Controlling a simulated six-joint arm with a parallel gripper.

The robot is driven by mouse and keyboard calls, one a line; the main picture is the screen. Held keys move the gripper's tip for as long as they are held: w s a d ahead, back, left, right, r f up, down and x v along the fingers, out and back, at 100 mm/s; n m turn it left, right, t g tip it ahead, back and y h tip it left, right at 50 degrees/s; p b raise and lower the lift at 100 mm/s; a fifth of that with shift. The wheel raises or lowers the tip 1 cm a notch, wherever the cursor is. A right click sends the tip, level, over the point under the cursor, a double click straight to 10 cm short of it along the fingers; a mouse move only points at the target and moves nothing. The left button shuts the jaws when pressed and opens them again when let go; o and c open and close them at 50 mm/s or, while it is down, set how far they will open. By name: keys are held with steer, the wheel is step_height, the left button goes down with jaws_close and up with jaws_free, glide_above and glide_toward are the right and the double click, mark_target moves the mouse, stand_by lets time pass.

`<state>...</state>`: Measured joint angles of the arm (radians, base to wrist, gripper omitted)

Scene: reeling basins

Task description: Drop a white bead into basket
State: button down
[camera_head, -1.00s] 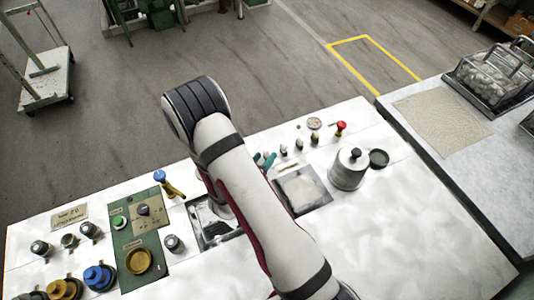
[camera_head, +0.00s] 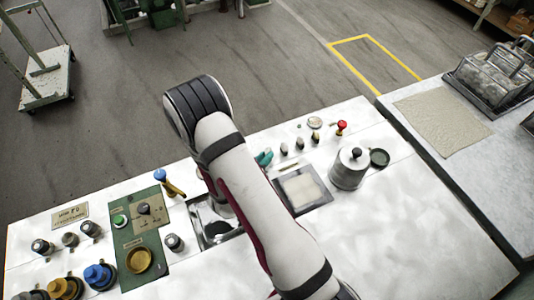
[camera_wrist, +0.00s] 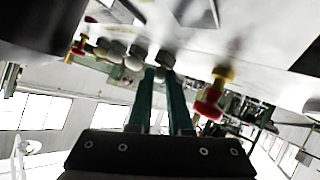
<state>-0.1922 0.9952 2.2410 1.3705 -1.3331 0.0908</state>
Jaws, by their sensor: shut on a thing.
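My gripper (camera_wrist: 160,72) has two green fingers close together in the wrist view. In the head view only a bit of the green gripper (camera_head: 264,157) shows beyond my forearm, above the white console, and the bead cannot be made out. A metal wire basket (camera_head: 478,88) with pale lumps in it stands on the right-hand table, well to the right of my gripper.
A steel lidded pot (camera_head: 348,170) stands right of my arm, beside a square pale panel (camera_head: 302,189). Knobs and a red-topped button (camera_head: 341,126) line the console's back. A beige mat (camera_head: 442,121) lies before the basket. A sunken basin (camera_head: 211,228) is partly hidden by my arm.

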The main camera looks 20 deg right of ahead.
steer(key=shift+r, duration=0.1)
step_height(320, 180, up, 9)
steer(key=s+a+f, duration=0.3)
steer(key=s+a, duration=0.4)
steer(key=a, duration=0.3)
steer(key=s+a+f, duration=0.2)
steer(key=s+a, duration=0.4)
steer(key=a, duration=0.3)
steer(key=shift+a+f, duration=0.15)
steer(key=shift+f, duration=2.65)
steer(key=shift+c, duration=1.8)
jaws_free()
steer(key=shift+r, duration=0.1)
